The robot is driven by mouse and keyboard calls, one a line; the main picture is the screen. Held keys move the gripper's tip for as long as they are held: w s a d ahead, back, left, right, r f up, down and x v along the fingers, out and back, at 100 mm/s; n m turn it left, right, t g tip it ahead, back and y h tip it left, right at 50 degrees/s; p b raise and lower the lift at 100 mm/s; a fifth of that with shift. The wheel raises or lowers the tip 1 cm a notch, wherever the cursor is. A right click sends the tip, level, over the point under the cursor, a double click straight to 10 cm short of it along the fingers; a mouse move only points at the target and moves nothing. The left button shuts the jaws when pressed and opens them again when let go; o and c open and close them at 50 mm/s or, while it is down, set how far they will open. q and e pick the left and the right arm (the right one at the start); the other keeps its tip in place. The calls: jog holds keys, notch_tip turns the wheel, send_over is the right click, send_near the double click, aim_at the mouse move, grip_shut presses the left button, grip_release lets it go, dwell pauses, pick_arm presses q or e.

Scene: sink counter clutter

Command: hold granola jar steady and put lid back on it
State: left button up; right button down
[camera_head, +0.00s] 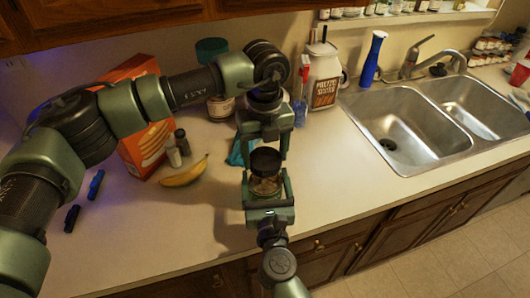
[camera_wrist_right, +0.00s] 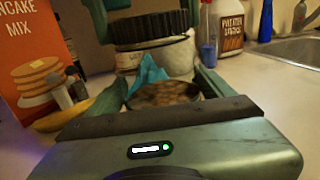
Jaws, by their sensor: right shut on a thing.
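The granola jar (camera_head: 266,187) is a clear jar with brown contents, standing between the fingers of my right gripper (camera_head: 268,203), which is shut on it near the counter's front edge. In the right wrist view the granola (camera_wrist_right: 165,94) shows in the jar between the green fingers. The black ribbed lid (camera_head: 265,161) is held by my left gripper (camera_head: 265,150), pointing down from above. The lid (camera_wrist_right: 150,28) hangs above the jar with a gap in the right wrist view. Exact alignment is hard to tell.
A pancake mix box (camera_head: 140,120), a banana (camera_head: 185,173) and small shakers (camera_head: 181,145) stand left. A teal cloth (camera_head: 236,155) and a white-labelled jar (camera_head: 220,107) are behind. A white jug (camera_head: 323,75) and the sink (camera_head: 400,125) are right. The counter's front right is clear.

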pick_arm(q)
jog(key=c, duration=0.7)
jog(key=m, duration=0.5)
jog(key=shift+m, duration=0.4)
jog(key=shift+c, duration=0.2)
jog(key=m, duration=0.4)
jog(key=shift+m, duration=0.3)
jog(key=m, duration=1.4)
jog(key=o, duration=1.6)
jog(key=shift+c, duration=0.2)
jog(key=shift+r, duration=2.25)
